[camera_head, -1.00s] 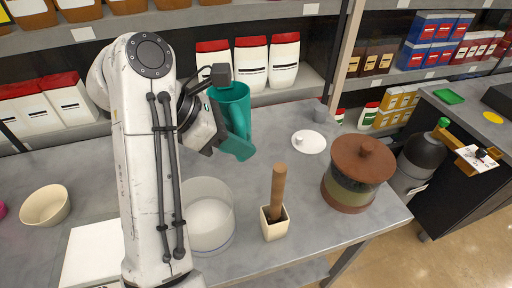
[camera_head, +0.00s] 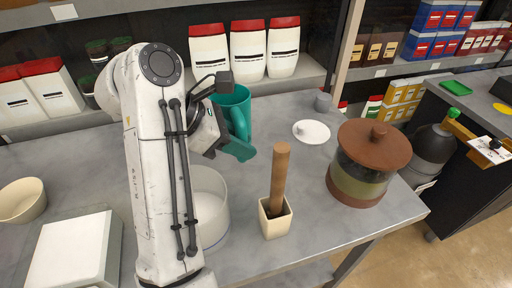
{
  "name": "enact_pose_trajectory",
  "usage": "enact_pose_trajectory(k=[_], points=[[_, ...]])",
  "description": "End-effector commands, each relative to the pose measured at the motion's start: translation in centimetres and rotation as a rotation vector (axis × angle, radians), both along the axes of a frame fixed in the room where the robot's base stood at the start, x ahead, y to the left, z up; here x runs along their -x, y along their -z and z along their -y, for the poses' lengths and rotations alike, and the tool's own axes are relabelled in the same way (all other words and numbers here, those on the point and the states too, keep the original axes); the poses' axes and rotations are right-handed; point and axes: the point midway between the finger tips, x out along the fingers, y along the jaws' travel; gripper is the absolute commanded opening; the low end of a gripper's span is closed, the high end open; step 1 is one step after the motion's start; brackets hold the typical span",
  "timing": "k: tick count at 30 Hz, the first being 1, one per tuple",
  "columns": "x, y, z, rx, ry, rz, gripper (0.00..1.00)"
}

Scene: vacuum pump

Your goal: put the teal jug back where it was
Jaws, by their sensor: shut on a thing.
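The teal jug (camera_head: 236,101) is in the upper middle of the head view, near the back of the grey table, and looks roughly upright. My gripper (camera_head: 226,143) is at the jug's near side, shut on it around the handle area. The exact grip is partly hidden by my wrist, and a teal part sticks out at the lower right of the wrist. I cannot tell whether the jug's base touches the table.
A clear round container (camera_head: 206,210) stands behind my arm, partly hidden. A cream pot with a wooden stick (camera_head: 277,217) and a brown-lidded jar (camera_head: 366,170) stand to the right. A white disc (camera_head: 311,132) lies beyond them. A white box (camera_head: 75,250) and cream bowl (camera_head: 22,201) are left.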

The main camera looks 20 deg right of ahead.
Motion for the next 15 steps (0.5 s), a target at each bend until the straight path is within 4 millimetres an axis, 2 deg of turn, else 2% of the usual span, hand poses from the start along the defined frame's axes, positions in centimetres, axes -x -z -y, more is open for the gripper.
enact_pose_trajectory(k=[1,11,15], points=[[-0.8,0.1,0.9,0.004,0.006,-0.001,0.0],[-6.3,3.0,4.8,0.002,0.004,-0.003,0.0],[-7.8,5.5,5.8,0.002,0.002,-0.002,0.0]])
